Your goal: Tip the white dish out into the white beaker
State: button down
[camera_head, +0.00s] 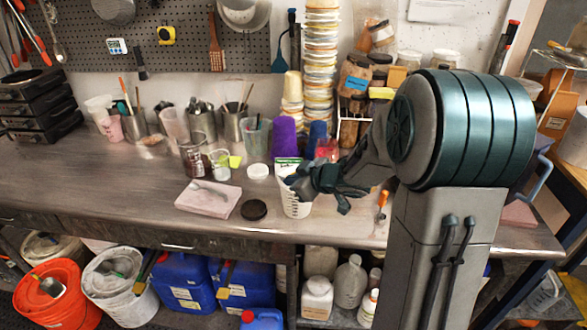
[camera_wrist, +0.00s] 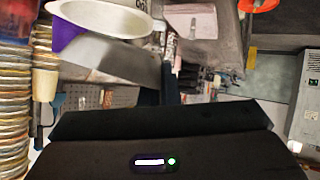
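My gripper (camera_head: 328,182) is above the bench, at the upper right side of the white beaker (camera_head: 296,208). The beaker stands upright and has markings on its side; the gripper hides part of its top. In the wrist view a white dish (camera_wrist: 100,17) with an oval rim shows at the top edge, cut off by the frame. It lies against a grey finger of my gripper (camera_wrist: 110,65) and appears held by it. In the head view I cannot make out the dish clearly behind the gripper. What is in the dish or beaker is not visible.
A dark round disc (camera_head: 254,209), a white disc (camera_head: 257,171) and a pinkish slab (camera_head: 208,198) lie left of the beaker. Purple cups (camera_head: 285,137) and tall cup stacks (camera_head: 320,70) stand behind. An orange-handled tool (camera_head: 382,205) lies to the right.

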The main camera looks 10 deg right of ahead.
jog(key=shift+r+g+p, duration=0.4)
jog(key=shift+r+p, duration=0.25)
jog(key=shift+p, duration=1.5)
jog(key=shift+w+r+g+p, duration=0.15)
jog(key=shift+g+p, duration=0.15)
jog(key=shift+p, duration=0.65)
jog(key=shift+m+p, duration=0.3)
jog(key=shift+g+p, duration=0.3)
jog(key=shift+p, duration=0.15)
jog(key=shift+w, duration=0.1)
jog(key=shift+w+d+r+g, duration=0.15)
jog(key=shift+r+g, duration=0.25)
jog(key=shift+g, duration=0.2)
jog(key=shift+m, duration=0.3)
jog(key=shift+w+r+g, duration=0.35)
jog(key=shift+g, duration=0.25)
